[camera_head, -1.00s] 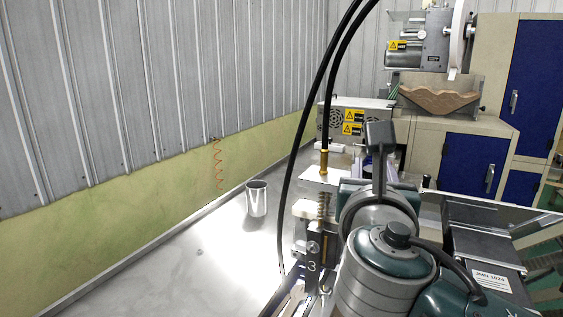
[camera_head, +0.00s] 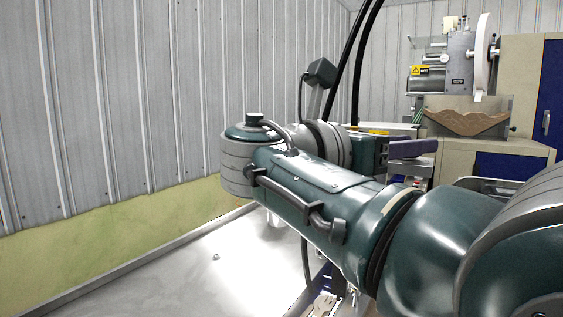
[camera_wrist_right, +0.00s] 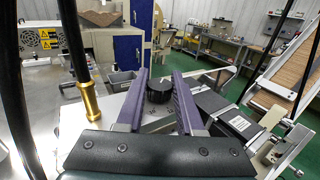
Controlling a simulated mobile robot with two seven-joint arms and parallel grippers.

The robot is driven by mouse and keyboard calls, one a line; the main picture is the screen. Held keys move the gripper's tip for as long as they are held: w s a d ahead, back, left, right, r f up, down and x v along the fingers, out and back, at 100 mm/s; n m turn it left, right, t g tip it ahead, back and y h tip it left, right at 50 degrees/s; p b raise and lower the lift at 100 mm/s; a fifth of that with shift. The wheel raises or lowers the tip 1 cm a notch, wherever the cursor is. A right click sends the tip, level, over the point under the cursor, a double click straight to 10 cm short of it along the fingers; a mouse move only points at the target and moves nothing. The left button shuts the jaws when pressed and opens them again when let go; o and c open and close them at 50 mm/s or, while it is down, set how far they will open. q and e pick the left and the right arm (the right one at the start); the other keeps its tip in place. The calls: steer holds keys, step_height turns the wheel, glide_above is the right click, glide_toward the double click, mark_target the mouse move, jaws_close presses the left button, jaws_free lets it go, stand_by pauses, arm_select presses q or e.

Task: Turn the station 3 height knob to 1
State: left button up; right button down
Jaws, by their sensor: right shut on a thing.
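The black round ridged knob (camera_wrist_right: 158,92) is between the two purple fingers of my right gripper (camera_wrist_right: 160,77) in the right wrist view. The gripper is shut on it. In the head view my right gripper (camera_head: 413,149) shows at the end of my arm with its purple fingers pointing right. There the knob is not clearly visible, and my arm covers most of the station. No number marking on the knob can be read. My left gripper is not in view.
A gold-ended black hose (camera_wrist_right: 90,100) stands close to the gripper's left in the wrist view. A dark labelled box (camera_wrist_right: 226,118) lies close to its right. In the head view a machine with a brown-filled hopper (camera_head: 467,121) stands behind; the left floor is clear.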

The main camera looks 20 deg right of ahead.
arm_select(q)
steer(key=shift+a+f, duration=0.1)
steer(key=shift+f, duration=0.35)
arm_select(e)
steer(key=shift+g, duration=0.3)
steer(key=c, duration=0.5)
jaws_free()
steer(key=shift+c, duration=0.2)
